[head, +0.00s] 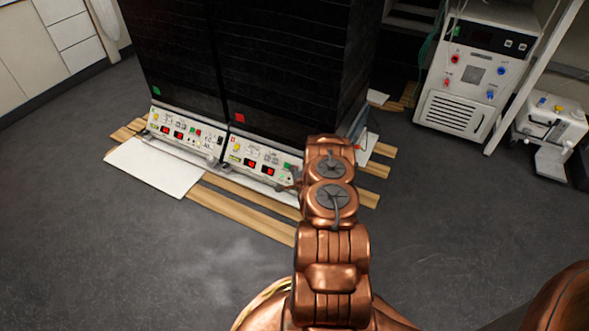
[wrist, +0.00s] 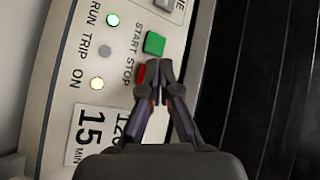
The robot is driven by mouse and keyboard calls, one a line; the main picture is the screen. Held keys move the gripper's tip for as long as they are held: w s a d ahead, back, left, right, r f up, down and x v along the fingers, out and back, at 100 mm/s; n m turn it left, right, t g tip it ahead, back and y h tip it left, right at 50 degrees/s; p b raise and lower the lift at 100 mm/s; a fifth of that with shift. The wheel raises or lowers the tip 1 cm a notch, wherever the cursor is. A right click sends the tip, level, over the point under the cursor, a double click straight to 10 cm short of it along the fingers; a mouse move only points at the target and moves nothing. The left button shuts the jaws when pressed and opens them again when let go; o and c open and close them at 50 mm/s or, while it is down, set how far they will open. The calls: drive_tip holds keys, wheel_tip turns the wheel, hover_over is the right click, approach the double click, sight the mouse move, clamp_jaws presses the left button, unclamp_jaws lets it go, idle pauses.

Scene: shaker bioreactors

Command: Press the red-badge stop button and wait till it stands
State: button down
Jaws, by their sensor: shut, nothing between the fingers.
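The right-hand black shaker cabinet carries a red badge (head: 240,118) above its cream control panel (head: 255,156). The panel fills the left of the wrist view, with a green START button (wrist: 154,43) and a red STOP button (wrist: 140,74). My gripper (wrist: 158,68) is shut and empty, its tips over the right side of the STOP button and hiding part of it. I cannot tell whether they touch it. The RUN lamp (wrist: 112,20) glows greenish white and the ON lamp (wrist: 97,83) glows warm white. The TRIP lamp (wrist: 105,51) looks grey.
A second cabinet with a green badge (head: 156,91) and a similar panel (head: 180,130) stands directly to the left. Wooden planks (head: 250,212) and a white sheet (head: 150,168) lie in front. A white wheeled unit (head: 470,75) stands at the right.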

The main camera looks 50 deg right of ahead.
drive_tip(key=shift+s+a+r, duration=0.1)
drive_tip(key=shift+a+r, duration=0.1)
drive_tip(key=shift+a, duration=0.05)
drive_tip(key=shift+s+a+r+p, duration=0.25)
drive_tip(key=shift+a+r+p, duration=0.35)
drive_tip(key=shift+a+r, duration=0.3)
drive_tip(key=shift+s+a+r+p, duration=0.25)
drive_tip(key=shift+a+r+p, duration=0.35)
drive_tip(key=shift+a+r, duration=0.25)
drive_tip(key=shift+f, duration=0.1)
